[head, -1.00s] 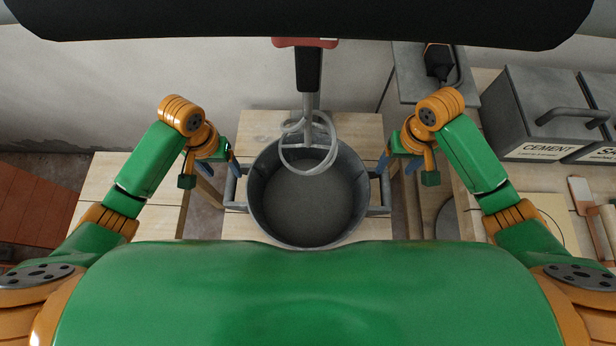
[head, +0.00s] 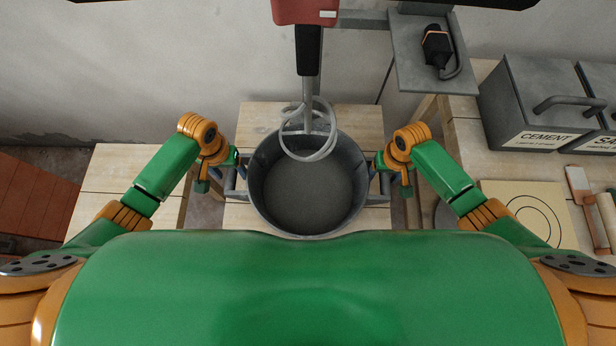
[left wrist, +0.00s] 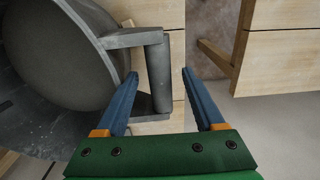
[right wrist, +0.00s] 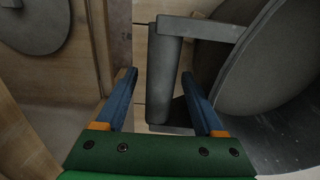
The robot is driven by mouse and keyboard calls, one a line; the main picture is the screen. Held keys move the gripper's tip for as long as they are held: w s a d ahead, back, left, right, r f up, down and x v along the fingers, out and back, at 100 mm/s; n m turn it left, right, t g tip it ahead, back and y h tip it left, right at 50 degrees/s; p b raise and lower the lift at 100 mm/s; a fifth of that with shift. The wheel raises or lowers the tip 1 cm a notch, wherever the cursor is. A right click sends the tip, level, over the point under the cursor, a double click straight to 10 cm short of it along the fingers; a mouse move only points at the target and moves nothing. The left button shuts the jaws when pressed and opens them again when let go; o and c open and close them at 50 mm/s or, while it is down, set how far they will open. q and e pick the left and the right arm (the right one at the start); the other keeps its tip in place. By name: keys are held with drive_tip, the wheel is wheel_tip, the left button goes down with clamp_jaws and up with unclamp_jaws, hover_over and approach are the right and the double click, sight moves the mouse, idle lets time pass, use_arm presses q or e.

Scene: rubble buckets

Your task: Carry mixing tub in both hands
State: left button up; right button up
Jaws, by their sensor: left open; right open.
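The mixing tub (head: 308,228) is a dark grey round bucket with grey contents, upright on a wooden stand beneath a mixer. It has a bar handle on each side. My left gripper (head: 240,172) is at the tub's left handle (head: 230,186). In the left wrist view its open blue fingers (left wrist: 160,82) lie on either side of the handle bar (left wrist: 158,72), not closed on it. My right gripper (head: 376,170) is at the right handle (head: 384,187). In the right wrist view its open fingers (right wrist: 158,82) straddle the handle bar (right wrist: 163,75).
The mixer's whisk (head: 308,140) hangs from above, its lower loop overlapping the tub's rear opening in the head view. The wooden stand (head: 350,118) shows behind the tub. A cement box (head: 535,110) and a board with circles (head: 525,210) are on the right bench.

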use_arm(q)
drive_tip(key=shift+f, duration=0.15)
use_arm(e)
drive_tip(key=shift+f, duration=0.25)
use_arm(q)
clamp_jaws()
use_arm(e)
clamp_jaws()
drive_tip(key=shift+r, duration=0.1)
idle(0.9)
